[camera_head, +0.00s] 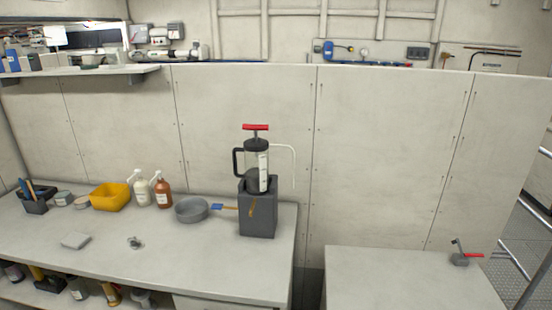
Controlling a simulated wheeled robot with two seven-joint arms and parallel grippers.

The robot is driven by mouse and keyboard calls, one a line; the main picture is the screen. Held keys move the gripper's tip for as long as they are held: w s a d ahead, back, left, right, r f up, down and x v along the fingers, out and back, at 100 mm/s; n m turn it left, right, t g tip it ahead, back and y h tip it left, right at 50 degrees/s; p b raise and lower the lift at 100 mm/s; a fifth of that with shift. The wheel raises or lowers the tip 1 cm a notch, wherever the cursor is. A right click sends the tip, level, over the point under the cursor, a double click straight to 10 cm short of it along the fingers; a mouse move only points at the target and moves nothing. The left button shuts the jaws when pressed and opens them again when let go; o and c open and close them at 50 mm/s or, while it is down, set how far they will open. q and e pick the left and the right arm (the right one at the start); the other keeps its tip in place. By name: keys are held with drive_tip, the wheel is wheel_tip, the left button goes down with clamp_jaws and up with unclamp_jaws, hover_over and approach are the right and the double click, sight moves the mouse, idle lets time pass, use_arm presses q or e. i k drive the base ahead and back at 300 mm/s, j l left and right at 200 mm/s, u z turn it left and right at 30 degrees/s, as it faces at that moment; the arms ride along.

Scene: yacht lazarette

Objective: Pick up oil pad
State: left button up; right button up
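A flat, pale grey square (75,240), which looks like the oil pad, lies on the left worktop (190,262) towards its front left. Nothing rests on it, and there is bare worktop around it. Neither of my grippers shows in the head view, so I cannot see whether they are open or shut.
A small metal fitting (135,243) lies right of the pad. Behind stand a yellow bin (110,197), two pump bottles (163,193), a grey round pan (191,210) and a tool holder (36,205).

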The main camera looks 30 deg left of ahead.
sight(76, 240)
drive_tip(key=u, duration=2.45)
drive_tip(key=i+j+z, duration=0.15)
drive_tip(key=z, duration=0.25)
drive_tip(key=i+j+z, duration=0.15)
drive_tip(key=z, duration=0.2)
drive_tip(key=i+j+z, duration=0.1)
drive_tip(key=j+z, duration=0.3)
drive_tip(key=i+j+z, duration=0.1)
drive_tip(key=j, duration=0.5)
drive_tip(key=i+j+z, duration=0.15)
drive_tip(key=j, duration=0.4)
drive_tip(key=i+j+z, duration=0.1)
drive_tip(key=j, duration=0.55)
drive_tip(key=i+j+z, duration=0.15)
drive_tip(key=j, duration=0.45)
